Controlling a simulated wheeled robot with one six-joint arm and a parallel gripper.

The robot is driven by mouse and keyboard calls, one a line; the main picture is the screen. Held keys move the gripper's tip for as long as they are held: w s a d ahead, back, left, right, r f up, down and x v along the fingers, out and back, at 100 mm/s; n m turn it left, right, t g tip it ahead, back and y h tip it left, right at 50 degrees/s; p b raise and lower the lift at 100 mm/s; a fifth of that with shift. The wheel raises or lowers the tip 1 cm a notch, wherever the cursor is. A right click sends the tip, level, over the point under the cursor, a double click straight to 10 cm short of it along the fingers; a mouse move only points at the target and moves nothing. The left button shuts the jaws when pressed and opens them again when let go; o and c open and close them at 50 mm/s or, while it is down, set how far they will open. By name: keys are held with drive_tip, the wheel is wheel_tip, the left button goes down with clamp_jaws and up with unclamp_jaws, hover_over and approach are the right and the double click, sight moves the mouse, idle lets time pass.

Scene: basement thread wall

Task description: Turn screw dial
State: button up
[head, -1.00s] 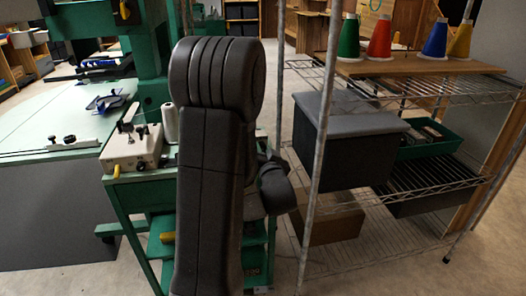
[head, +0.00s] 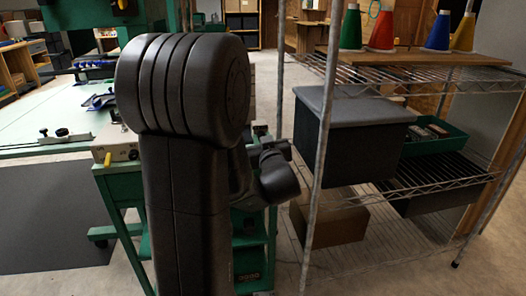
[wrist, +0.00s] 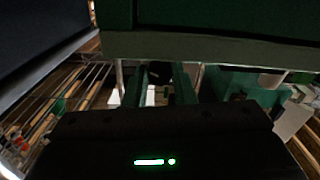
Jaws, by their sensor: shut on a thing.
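I cannot make out the screw dial in either view. In the head view a pale control box (head: 122,150) with a yellow knob sits on the green machine stand (head: 110,180), mostly hidden behind my arm. My gripper (wrist: 155,135) shows in the wrist view as a dark body with a small green light, below a large green panel (wrist: 220,20). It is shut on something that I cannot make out. My arm hides its fingertips in the head view.
A wire shelf (head: 440,75) stands close on the right, with a metal post (head: 322,140), a grey-lidded black box (head: 350,110) and a green tray (head: 435,135). Thread cones (head: 381,30) stand on its top board. A pale table (head: 40,125) lies left. Bare floor shows in front.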

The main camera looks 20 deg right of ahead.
drive_tip(key=n+b, duration=0.4)
drive_tip(key=shift+f, duration=0.2)
drive_tip(key=shift+r+n+b, duration=0.1)
drive_tip(key=shift+n+b, duration=1.05)
drive_tip(key=shift+n, duration=0.45)
drive_tip(key=o, duration=1)
drive_tip(key=shift+r, duration=0.1)
drive_tip(key=shift+s+f, duration=0.1)
drive_tip(key=shift+f, duration=0.15)
